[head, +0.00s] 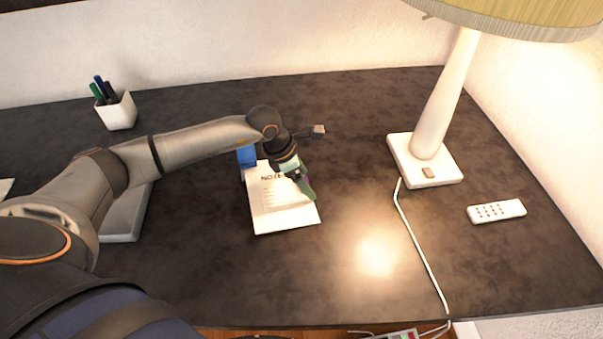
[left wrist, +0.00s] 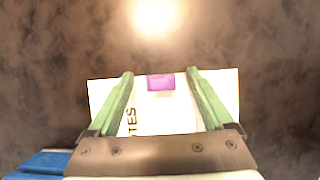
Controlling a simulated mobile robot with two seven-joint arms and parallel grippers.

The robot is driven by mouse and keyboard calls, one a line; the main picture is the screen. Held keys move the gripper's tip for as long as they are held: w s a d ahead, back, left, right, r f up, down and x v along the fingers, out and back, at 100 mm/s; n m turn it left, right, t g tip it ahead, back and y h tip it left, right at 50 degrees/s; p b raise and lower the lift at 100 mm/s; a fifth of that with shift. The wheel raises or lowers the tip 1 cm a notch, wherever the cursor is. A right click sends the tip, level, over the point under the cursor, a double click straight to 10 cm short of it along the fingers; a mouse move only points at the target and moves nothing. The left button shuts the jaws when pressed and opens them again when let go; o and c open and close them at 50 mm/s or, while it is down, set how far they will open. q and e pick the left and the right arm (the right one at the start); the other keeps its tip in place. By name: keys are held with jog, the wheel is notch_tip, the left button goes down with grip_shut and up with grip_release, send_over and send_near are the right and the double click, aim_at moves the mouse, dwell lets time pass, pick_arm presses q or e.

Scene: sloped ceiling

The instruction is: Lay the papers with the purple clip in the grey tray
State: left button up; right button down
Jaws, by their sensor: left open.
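The white printed papers (head: 280,213) lie on the dark desk in the middle of the head view. In the left wrist view the papers (left wrist: 165,120) show between and behind my fingers, with the purple clip (left wrist: 161,82) on their far edge. My left gripper (head: 307,188) is over the right side of the papers. Its green fingers (left wrist: 161,95) are open, one on each side of the clip; I cannot tell their height above it. A pale grey, flat thing (head: 122,238), perhaps the grey tray, is mostly hidden under my left arm. My right gripper is not in view.
A blue object (head: 246,156) is at the papers' far left corner. A white pen cup (head: 117,111) stands at the back left. A lamp (head: 432,120) with a trailing cord and a white remote (head: 497,211) are at the right. The desk (head: 340,270) in front of the papers is clear.

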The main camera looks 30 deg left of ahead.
pick_arm(q)
grip_shut()
dwell(0.7)
jog(key=shift+s+d+p, duration=0.5)
jog(key=shift+s+d, duration=0.2)
jog(key=shift+s, duration=0.1)
jog(key=shift+s+d+p, duration=0.75)
jog(key=shift+s+d, duration=0.95)
jog(key=shift+s, duration=0.1)
grip_release()
